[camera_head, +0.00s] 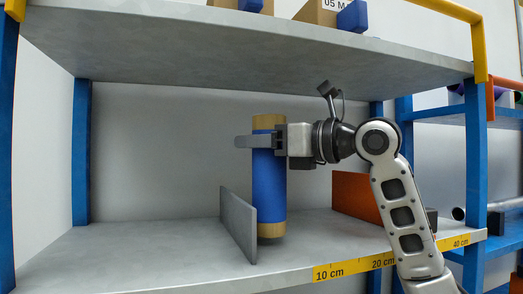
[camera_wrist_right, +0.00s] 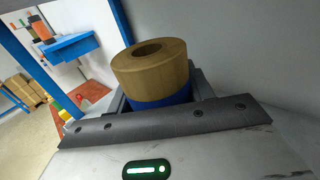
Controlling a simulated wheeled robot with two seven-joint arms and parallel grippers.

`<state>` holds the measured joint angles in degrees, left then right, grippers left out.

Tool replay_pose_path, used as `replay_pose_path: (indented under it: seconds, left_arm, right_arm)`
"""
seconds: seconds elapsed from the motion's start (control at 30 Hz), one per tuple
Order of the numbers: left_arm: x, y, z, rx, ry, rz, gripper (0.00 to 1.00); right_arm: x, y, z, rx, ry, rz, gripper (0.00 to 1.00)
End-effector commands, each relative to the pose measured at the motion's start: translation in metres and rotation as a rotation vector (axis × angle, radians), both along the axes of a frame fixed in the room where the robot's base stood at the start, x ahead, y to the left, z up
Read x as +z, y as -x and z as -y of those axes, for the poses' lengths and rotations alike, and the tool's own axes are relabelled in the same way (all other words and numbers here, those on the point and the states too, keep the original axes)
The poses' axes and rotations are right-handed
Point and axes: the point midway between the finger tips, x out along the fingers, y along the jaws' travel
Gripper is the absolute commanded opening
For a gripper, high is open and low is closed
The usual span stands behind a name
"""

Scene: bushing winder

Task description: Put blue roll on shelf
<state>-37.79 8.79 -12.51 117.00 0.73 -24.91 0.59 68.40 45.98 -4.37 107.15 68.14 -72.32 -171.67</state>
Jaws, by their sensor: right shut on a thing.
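The blue roll (camera_head: 268,182) is a tall cylinder wrapped in blue with tan ends. It is upright over the shelf (camera_head: 120,250), just right of a grey divider plate (camera_head: 238,224). My right gripper (camera_head: 262,141) is shut around the roll's upper part. In the right wrist view the roll's tan top with its round hole (camera_wrist_right: 152,66) stands between the fingers. The roll's lower end is close to the shelf surface; I cannot tell whether it touches. My left gripper is not in view.
An orange-brown panel (camera_head: 356,197) stands on the shelf behind my right arm. An upper shelf (camera_head: 220,48) with boxes hangs overhead. Blue posts (camera_head: 81,150) frame the sides. The shelf left of the divider is bare. A yellow scale strip (camera_head: 350,268) runs along the front edge.

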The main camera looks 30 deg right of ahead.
Motion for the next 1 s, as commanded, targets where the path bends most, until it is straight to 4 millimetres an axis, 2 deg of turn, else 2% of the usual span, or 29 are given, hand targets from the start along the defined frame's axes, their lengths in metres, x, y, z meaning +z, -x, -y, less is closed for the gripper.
replay_pose_path:
  seconds: [0.03,0.1,0.5,0.53,0.6,0.93,1.0]
  left_arm:
    - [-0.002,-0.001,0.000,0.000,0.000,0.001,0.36]
    - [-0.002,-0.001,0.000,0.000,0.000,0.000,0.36]
    - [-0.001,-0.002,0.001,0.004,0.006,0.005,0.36]
    - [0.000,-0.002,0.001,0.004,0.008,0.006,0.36]
    - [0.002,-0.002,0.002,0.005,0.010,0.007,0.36]
    - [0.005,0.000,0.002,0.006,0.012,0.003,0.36]
    - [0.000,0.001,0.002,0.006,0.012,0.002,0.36]
  right_arm:
    - [-0.009,0.000,0.000,0.002,-0.002,0.001,0.00]
    - [-0.014,0.001,0.000,0.001,-0.002,0.002,0.00]
    - [-0.020,0.001,0.001,0.000,-0.001,0.005,0.00]
    - [-0.021,0.001,0.000,0.000,-0.001,0.002,0.55]
    - [-0.020,0.001,0.000,0.001,-0.001,0.002,0.74]
    - [-0.016,0.001,0.000,0.001,-0.001,0.002,0.74]
    - [-0.018,0.005,0.003,-0.002,0.000,0.002,0.74]
